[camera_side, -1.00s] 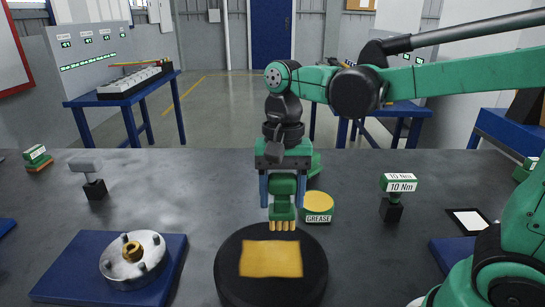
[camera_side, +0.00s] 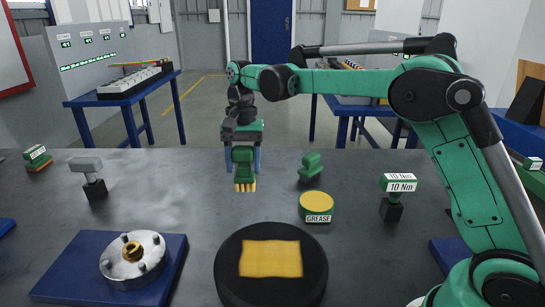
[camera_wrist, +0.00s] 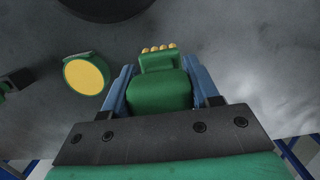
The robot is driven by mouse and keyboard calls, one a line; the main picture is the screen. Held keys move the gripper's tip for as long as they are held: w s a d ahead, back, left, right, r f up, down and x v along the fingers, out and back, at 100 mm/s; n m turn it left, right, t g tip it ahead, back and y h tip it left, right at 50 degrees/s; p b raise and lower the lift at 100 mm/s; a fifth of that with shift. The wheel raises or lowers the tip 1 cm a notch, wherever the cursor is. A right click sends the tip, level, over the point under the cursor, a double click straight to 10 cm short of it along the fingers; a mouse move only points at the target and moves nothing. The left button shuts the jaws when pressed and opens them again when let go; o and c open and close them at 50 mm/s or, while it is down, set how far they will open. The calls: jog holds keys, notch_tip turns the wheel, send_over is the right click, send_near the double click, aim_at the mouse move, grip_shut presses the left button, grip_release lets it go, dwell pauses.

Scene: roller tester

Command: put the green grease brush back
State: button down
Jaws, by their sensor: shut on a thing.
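My gripper (camera_side: 243,160) is shut on the green grease brush (camera_side: 244,178). The brush hangs upright, its yellow bristle tips pointing down, above the grey table, left of the grease tin. In the wrist view the blue fingers of my gripper (camera_wrist: 160,88) sit on both sides of the green brush body (camera_wrist: 161,93), with the yellow bristles beyond. The grease tin (camera_side: 316,206), green with a yellow top and labelled GREASE, also shows in the wrist view (camera_wrist: 86,76). A small green block-like piece (camera_side: 311,166) stands behind the tin; I cannot tell what it is.
A black round disc (camera_side: 228,262) with a yellow patch is in front. A metal flange (camera_side: 133,262) lies on a blue mat (camera_side: 170,282) at left. A grey-headed tool (camera_side: 88,178) stands far left, a 10 Nm tool (camera_side: 397,195) right.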

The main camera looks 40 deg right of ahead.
jog(key=shift+w+d+f, duration=0.35)
jog(key=shift+w+f, duration=0.2)
jog(key=shift+w, duration=0.1)
notch_tip(320, 180, down, 8)
jog(key=shift+r, duration=0.1)
jog(key=shift+c, duration=1.1)
grip_release()
